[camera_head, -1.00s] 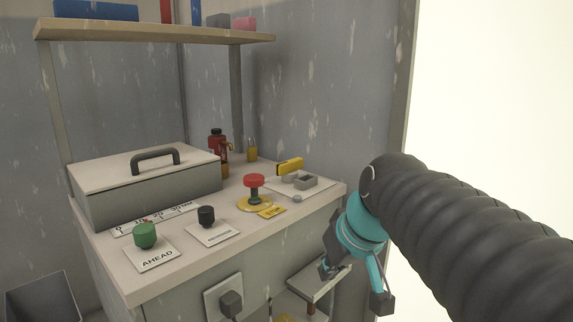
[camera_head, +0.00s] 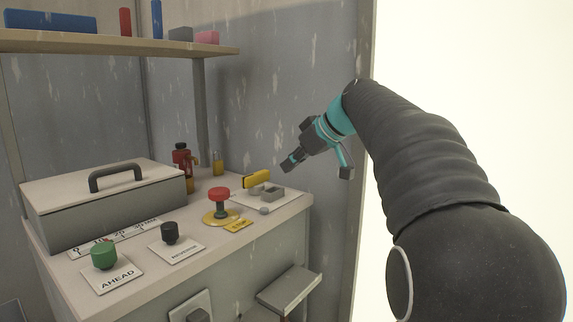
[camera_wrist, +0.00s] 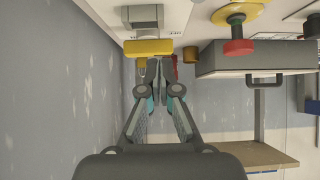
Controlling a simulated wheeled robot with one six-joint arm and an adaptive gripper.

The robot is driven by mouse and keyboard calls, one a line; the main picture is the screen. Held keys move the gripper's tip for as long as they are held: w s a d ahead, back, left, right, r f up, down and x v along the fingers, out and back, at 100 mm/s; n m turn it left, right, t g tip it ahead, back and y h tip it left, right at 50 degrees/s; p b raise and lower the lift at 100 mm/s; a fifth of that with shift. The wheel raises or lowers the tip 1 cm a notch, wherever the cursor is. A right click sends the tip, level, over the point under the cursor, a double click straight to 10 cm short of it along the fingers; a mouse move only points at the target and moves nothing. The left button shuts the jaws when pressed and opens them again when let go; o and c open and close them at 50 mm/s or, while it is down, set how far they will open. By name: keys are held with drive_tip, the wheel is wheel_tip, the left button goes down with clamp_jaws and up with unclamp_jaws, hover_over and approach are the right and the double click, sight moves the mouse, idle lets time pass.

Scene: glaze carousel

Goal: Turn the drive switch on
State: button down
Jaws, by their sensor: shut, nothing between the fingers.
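No label reading "drive" is legible, so I cannot tell for sure which control is the drive switch. A grey switch-like box (camera_head: 272,194) on a pale plate has a raised yellow piece (camera_head: 257,178) behind it at the right back of the bench. In the wrist view the grey box (camera_wrist: 143,18) and yellow piece (camera_wrist: 148,47) lie just beyond the fingertips. My gripper (camera_head: 290,163) is above and to the right of them, apart from the bench. In the wrist view my gripper (camera_wrist: 157,68) has its fingers together and empty.
A red mushroom button (camera_head: 219,195), a black knob (camera_head: 170,232) and a green knob (camera_head: 103,255) labelled AHEAD stand on the bench. A grey lidded box (camera_head: 105,205) is at the left. A shelf (camera_head: 120,45) hangs above. A bottle (camera_head: 182,158) stands behind.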

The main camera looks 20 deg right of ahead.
sight(254, 183)
drive_tip(key=x, duration=0.6)
drive_tip(key=shift+w+a+f, duration=0.15)
drive_tip(key=shift+f, duration=0.15)
drive_tip(key=w+a, duration=0.2)
drive_tip(key=shift+w+f, duration=0.15)
drive_tip(key=shift+w, duration=0.2)
drive_tip(key=shift+w+a, duration=0.3)
drive_tip(key=shift+w, duration=0.2)
